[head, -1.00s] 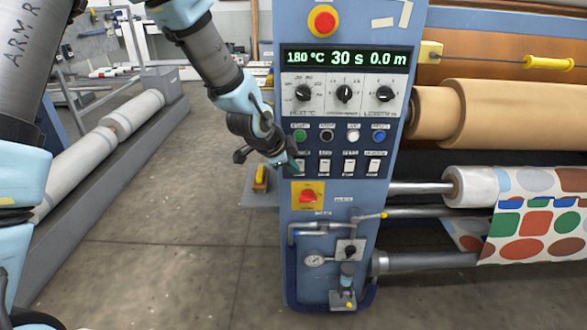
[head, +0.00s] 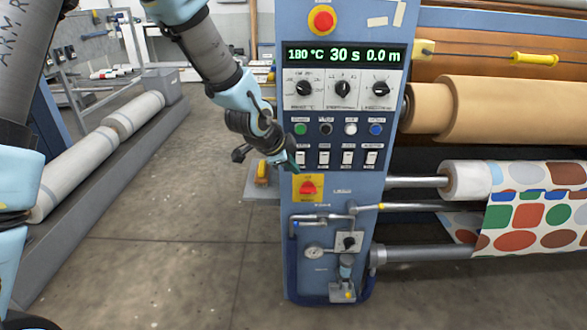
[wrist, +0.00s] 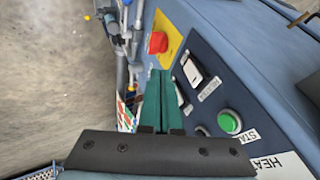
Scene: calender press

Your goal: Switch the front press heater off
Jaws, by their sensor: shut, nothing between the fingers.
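The press control panel stands upright in the head view, with a row of white rocker switches (head: 348,158) below the coloured buttons. My gripper (head: 295,165) is at the left end of this row and partly covers the leftmost rocker switch (head: 300,158). In the wrist view, the green fingers of my gripper (wrist: 160,75) are shut together and empty. They point past a rocker switch (wrist: 192,72), which lies just right of them. The switch labels are too small to read. I cannot tell whether the fingers touch the panel.
A red emergency button (head: 322,21) is at the panel's top. Pipes and a gauge (head: 313,252) are lower down.

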